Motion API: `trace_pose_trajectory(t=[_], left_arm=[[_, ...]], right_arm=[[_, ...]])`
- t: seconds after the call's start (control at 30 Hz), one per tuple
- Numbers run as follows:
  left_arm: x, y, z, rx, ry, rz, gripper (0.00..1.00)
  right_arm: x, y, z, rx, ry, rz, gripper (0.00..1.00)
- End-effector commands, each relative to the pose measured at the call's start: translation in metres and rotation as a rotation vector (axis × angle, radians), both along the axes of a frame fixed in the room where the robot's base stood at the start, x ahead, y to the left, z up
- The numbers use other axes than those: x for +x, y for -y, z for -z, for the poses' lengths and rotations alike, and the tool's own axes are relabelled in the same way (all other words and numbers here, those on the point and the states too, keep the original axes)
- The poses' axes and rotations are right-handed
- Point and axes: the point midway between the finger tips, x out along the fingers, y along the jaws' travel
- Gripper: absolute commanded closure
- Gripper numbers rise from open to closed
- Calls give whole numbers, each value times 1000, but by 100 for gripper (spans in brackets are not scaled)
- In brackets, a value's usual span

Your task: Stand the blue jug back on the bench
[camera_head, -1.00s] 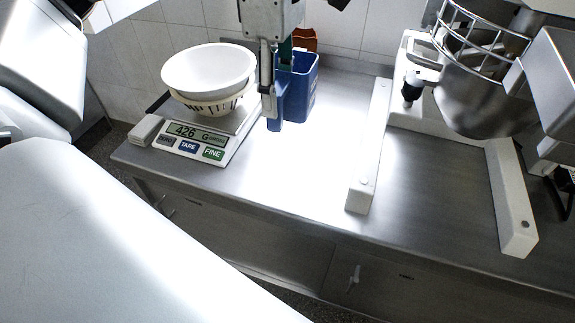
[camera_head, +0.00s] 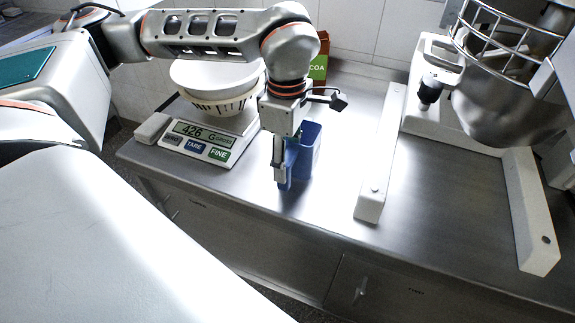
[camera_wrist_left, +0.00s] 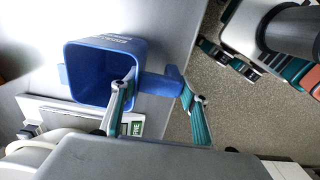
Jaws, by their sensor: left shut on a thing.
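The blue jug (camera_head: 308,150) hangs at or just over the bench top, upright or nearly so, right of the scale. I cannot tell whether its base touches the metal. In the left wrist view I look into the open mouth of the jug (camera_wrist_left: 88,72), and its handle sticks out to the right. In the wrist view the fingers of the left gripper (camera_wrist_left: 157,100) sit either side of the handle. My right gripper is not in view.
The steel bench (camera_head: 270,215) is clear in front of the jug. A scale (camera_head: 205,142) reading 426 carries a white bowl (camera_head: 225,103) at left. A cocoa box (camera_head: 319,66) stands behind. The mixer's white base leg (camera_head: 375,180) bounds the right.

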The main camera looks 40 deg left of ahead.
Motion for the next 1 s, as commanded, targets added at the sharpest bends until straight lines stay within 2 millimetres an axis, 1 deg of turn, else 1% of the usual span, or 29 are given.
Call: trace_pose_trajectory(t=[0.03,0.13,0.33,0.37,0.4,0.43,0.77,0.9,0.93,1.0], left_arm=[[-1,0,9,1,-4,-1,81],[-1,0,20,0,-3,-1,81],[0,0,22,1,0,-1,81],[0,0,23,1,-1,-1,53],[0,0,23,1,-1,-1,43],[0,0,23,1,-1,-1,39],[0,0,23,1,-2,-1,39],[0,0,31,0,-5,0,39],[0,0,25,0,-1,-1,39],[1,0,8,0,4,-2,39]], right_arm=[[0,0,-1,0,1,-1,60],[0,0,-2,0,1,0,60],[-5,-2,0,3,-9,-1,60],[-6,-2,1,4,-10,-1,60],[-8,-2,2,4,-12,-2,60],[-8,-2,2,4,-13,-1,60],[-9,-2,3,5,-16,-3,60],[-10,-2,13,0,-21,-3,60],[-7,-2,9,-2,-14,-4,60],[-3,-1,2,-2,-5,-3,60]])
